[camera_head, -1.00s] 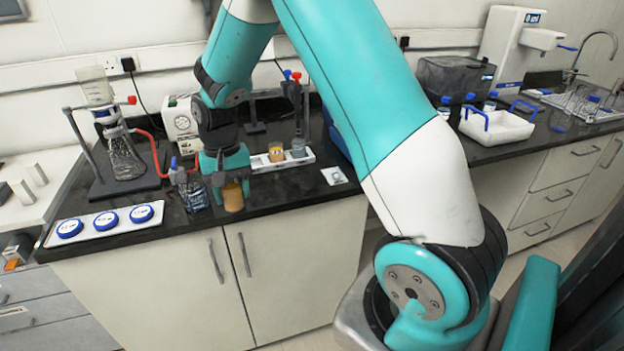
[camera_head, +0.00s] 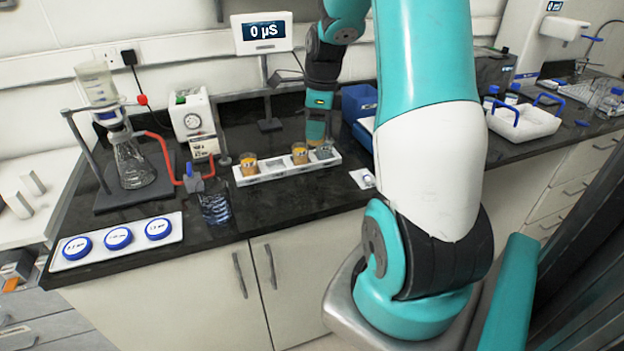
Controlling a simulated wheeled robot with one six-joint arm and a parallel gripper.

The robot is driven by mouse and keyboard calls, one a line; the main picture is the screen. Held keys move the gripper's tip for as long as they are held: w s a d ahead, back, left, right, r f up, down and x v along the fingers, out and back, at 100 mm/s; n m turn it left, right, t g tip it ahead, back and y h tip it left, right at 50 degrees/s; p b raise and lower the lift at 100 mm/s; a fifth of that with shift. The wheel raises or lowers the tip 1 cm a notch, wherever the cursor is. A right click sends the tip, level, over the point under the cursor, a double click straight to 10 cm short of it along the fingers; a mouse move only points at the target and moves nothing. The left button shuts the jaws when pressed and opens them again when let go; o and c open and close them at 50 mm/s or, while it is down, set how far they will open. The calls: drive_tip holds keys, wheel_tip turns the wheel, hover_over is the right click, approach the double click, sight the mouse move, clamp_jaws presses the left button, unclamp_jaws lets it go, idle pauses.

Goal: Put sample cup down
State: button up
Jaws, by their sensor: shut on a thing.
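My gripper (camera_head: 317,132) is at the back of the counter, pointing down, by the right end of the white rack (camera_head: 273,176). It is shut on the sample cup, but I cannot make this cup out clearly between the fingers and the rack. In the rack, one orange-filled cup (camera_head: 249,165) stands toward the left. Another orange-filled cup (camera_head: 300,153) stands toward the right. A clear grey cup (camera_head: 323,153) is beside it, just below my fingertips. I cannot tell whether my gripper touches these cups.
A display (camera_head: 263,32) reading "0 µS" stands behind. A blue box (camera_head: 358,102) is right of my gripper. A flask on a stand (camera_head: 131,163), a blue-tinted beaker (camera_head: 214,206) and a white tray with blue lids (camera_head: 171,240) are at left. The dark counter before the rack is mostly clear.

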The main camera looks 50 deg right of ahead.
wheel_tip(320, 180, down, 15)
drive_tip(key=shift+d+f+p, duration=0.1)
drive_tip(key=shift+d+p, duration=0.05)
drive_tip(key=shift+p, duration=0.6)
drive_tip(key=shift+s+f, duration=0.1)
drive_tip(key=o, duration=0.9)
drive_tip(key=shift+o, duration=0.2)
